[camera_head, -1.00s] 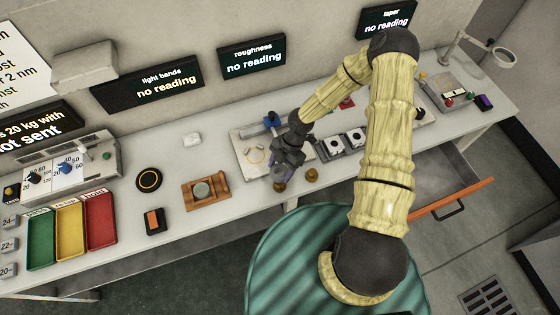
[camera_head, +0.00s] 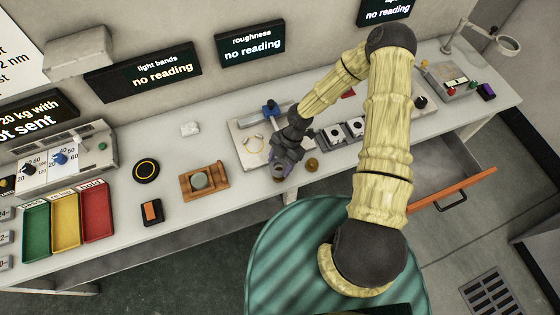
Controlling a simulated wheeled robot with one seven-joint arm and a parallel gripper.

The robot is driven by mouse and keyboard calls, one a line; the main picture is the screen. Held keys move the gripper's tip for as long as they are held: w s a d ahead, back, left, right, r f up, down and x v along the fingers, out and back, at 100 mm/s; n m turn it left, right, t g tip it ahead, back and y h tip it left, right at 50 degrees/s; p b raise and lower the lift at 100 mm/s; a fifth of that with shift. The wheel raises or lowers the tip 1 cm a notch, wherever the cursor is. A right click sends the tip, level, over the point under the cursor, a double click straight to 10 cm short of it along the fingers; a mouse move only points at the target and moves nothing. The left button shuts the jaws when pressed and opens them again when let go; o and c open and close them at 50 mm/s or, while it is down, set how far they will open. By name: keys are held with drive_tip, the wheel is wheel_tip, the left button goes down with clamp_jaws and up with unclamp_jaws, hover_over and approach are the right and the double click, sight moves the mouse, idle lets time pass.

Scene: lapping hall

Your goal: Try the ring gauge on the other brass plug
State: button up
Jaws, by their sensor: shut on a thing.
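My gripper (camera_head: 281,166) is low over the front edge of the bench, left of a brass plug (camera_head: 311,165). It is shut on a small grey ring-like thing, which I take to be the ring gauge (camera_head: 279,173). The fingers cover part of it, and its bore is too small to make out clearly. The brass plug stands on the bench just right of the gripper, apart from it. The other brass plug cannot be made out; the gripper may hide it.
A pale board (camera_head: 246,125) with a blue-topped fixture (camera_head: 270,108) lies behind the gripper. A wooden holder (camera_head: 218,193) and a black round thing (camera_head: 146,170) stand left. Green, yellow and red trays (camera_head: 97,218) are far left. An open drawer (camera_head: 452,188) juts out at right.

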drive_tip(key=shift+f+b, duration=0.55)
drive_tip(key=shift+f, duration=0.4)
drive_tip(key=shift+d+f, duration=0.1)
drive_tip(key=shift+f, duration=0.05)
idle(1.2)
idle(0.4)
drive_tip(key=o, duration=1.2)
drive_tip(key=shift+w, duration=0.1)
drive_tip(key=shift+w+d+r+b, duration=0.1)
drive_tip(key=shift+r+b, duration=0.25)
drive_tip(key=shift+r, duration=0.1)
drive_tip(key=b+v, duration=0.2)
drive_tip(key=v, duration=1.4)
drive_tip(key=shift+d+r+b, duration=0.1)
drive_tip(key=shift+r+b, duration=0.1)
drive_tip(key=shift+b, duration=0.1)
